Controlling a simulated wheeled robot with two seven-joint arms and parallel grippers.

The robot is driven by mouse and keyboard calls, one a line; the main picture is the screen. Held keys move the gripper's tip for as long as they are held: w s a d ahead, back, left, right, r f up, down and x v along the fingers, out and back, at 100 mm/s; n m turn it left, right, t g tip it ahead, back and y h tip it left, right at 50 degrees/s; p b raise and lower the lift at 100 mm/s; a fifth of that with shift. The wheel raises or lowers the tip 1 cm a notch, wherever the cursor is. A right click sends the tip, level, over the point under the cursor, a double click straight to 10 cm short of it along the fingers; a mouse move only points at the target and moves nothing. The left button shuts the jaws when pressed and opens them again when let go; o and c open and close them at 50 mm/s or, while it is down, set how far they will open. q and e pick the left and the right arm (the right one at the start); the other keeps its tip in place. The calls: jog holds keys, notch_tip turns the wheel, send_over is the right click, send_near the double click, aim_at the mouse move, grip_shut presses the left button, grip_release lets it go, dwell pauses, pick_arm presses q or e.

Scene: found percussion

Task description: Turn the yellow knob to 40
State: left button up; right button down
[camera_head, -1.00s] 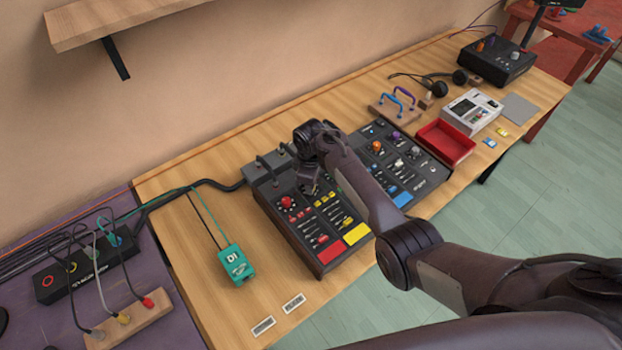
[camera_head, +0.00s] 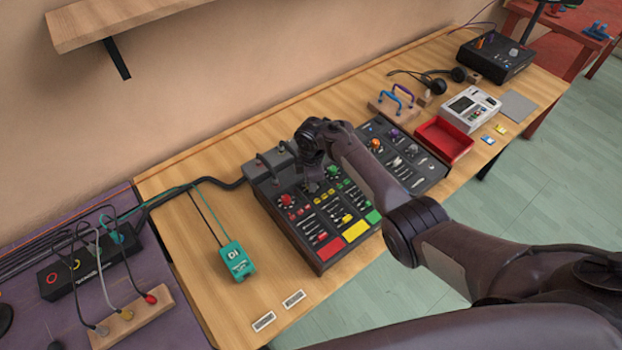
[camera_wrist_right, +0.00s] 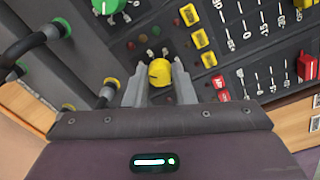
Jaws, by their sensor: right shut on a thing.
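The yellow knob (camera_wrist_right: 159,72) sits between the fingers of my right gripper (camera_wrist_right: 160,88) in the right wrist view. The gripper is shut on it, and a dark pointer mark shows on the knob's top. In the head view my right gripper (camera_head: 311,184) is over the upper part of the dark mixer panel (camera_head: 273,206), and it hides the yellow knob there. The scale around the knob is too small to read. My left gripper is not in view.
A red knob (camera_head: 287,199) and a green knob (camera_head: 333,172) stand on either side of the gripper. A teal box (camera_head: 236,261) lies left of the panel, and a red tray (camera_head: 445,139) lies to the right.

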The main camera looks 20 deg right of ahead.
jog(key=c, duration=1.2)
grip_release()
jog(key=shift+c, duration=0.2)
jog(key=shift+r, duration=0.1)
notch_tip(320, 180, up, 8)
jog(key=shift+s+f+p, duration=0.15)
jog(key=shift+f+p, duration=0.05)
jog(key=shift+p, duration=0.15)
